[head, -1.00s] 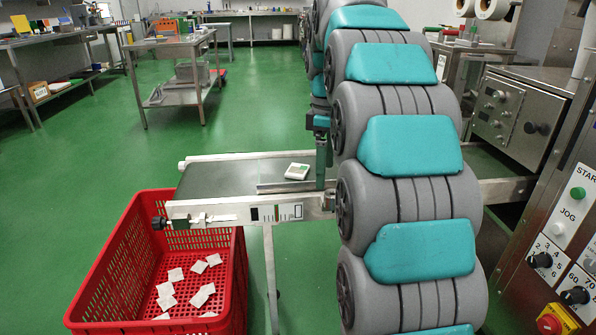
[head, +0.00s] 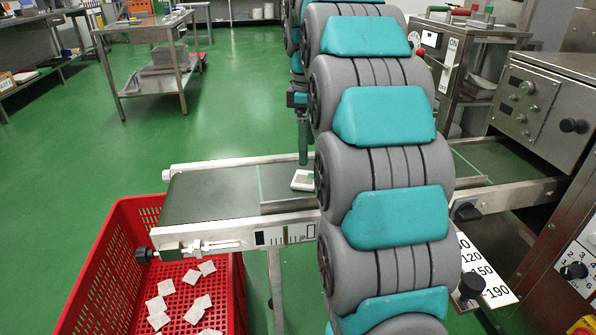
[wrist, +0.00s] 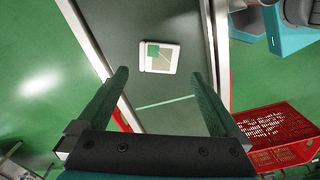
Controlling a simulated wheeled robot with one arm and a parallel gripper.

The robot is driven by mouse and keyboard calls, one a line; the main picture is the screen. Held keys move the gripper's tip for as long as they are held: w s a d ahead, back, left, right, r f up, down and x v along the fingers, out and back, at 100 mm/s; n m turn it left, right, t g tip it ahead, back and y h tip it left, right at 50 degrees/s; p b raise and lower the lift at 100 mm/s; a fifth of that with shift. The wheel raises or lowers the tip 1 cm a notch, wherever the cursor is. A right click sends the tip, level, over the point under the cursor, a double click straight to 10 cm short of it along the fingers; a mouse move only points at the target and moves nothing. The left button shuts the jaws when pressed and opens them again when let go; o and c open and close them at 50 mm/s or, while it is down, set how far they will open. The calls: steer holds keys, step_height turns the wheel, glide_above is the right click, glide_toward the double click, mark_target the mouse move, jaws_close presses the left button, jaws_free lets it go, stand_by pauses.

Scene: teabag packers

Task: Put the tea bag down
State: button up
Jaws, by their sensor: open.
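The tea bag packet (head: 302,181), a flat white square, lies on the dark belt of the conveyor (head: 215,190). Its right side is hidden by my arm in the head view. In the wrist view the packet (wrist: 159,56) shows a green corner and a beige patch. My gripper (wrist: 160,74) is open, with its two green fingers spread wide. The packet appears beyond the fingertips, between their lines, and touches neither finger. In the head view a finger of my gripper (head: 303,145) shows just behind the packet.
A red crate (head: 117,235) with several small white bags stands on the floor below the conveyor's left end. A green line (head: 260,184) crosses the belt left of the packet. Steel machine cabinets (head: 545,105) stand at right. Green floor is open at left.

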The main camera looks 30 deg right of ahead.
mark_target(305, 178)
steer(key=shift+s+f, duration=0.1)
steer(key=shift+f, duration=1.1)
steer(key=shift+w+a+f, duration=0.1)
steer(key=shift+w+f, duration=0.05)
steer(key=shift+f, duration=1.2)
steer(key=shift+w+f, duration=0.1)
steer(key=shift+f, duration=1.2)
steer(key=c, duration=1.3)
steer(key=shift+o, duration=0.2)
steer(key=shift+r, duration=0.15)
